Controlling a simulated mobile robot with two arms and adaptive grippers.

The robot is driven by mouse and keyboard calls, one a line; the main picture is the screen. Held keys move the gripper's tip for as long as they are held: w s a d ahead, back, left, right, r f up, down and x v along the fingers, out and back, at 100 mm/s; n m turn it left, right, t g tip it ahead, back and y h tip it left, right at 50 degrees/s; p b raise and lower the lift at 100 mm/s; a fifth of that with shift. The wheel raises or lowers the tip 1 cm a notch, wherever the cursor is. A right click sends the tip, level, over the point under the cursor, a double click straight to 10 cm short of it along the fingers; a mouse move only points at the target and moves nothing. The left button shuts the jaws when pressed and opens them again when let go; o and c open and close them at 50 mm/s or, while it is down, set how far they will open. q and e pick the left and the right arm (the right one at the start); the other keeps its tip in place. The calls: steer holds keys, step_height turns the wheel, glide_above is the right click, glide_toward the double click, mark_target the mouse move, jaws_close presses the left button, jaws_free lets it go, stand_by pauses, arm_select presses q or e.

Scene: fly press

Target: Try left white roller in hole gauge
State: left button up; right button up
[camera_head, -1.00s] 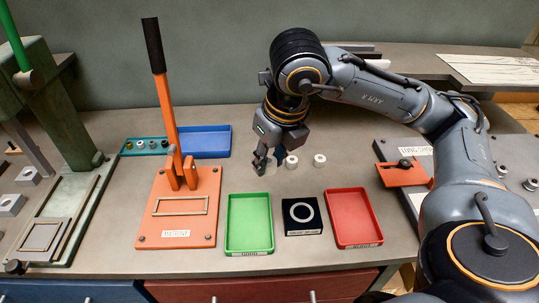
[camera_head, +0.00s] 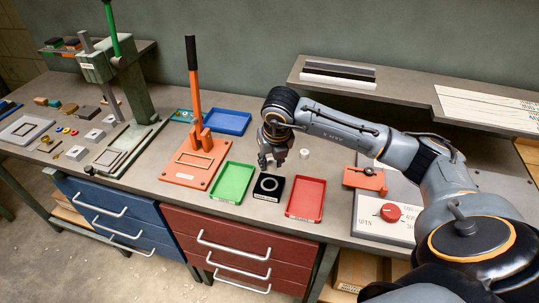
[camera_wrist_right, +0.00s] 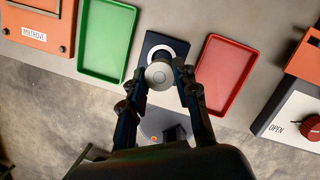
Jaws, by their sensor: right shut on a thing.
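My right gripper (camera_head: 271,166) is shut on a white roller (camera_wrist_right: 159,76), whose round end faces the camera in the right wrist view. The fingers (camera_wrist_right: 160,82) grip it from both sides. The hole gauge, a black block with a white ring (camera_head: 268,188), stands on the bench between the green and red trays. In the right wrist view the roller overlaps the near part of the gauge (camera_wrist_right: 176,43); I cannot tell the height between them. Another white roller (camera_head: 304,154) stands on the bench behind, right of the gripper. My left gripper is not in view.
The green tray (camera_head: 216,195) is left of the gauge and the red tray (camera_head: 290,214) right of it. An orange lever press (camera_head: 186,180), a blue tray (camera_head: 249,117) and a green fly press (camera_head: 127,75) stand farther left. An orange fixture (camera_head: 365,182) is to the right.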

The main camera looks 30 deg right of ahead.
mark_target(270, 171)
steer(key=shift+b+x, duration=0.3)
steer(key=shift+x, duration=0.55)
steer(key=shift+w+a+f, duration=0.15)
steer(key=shift+w+f, duration=0.1)
steer(key=shift+f+b, duration=0.3)
steer(key=shift+f, duration=0.05)
steer(key=shift+s+f+b, duration=0.2)
steer(key=shift+f+b, duration=0.25)
steer(key=shift+f, duration=0.3)
step_height(270, 171, down, 2)
steer(key=shift+f+b, duration=0.1)
steer(key=shift+b, duration=0.8)
steer(key=shift+w+f, duration=0.1)
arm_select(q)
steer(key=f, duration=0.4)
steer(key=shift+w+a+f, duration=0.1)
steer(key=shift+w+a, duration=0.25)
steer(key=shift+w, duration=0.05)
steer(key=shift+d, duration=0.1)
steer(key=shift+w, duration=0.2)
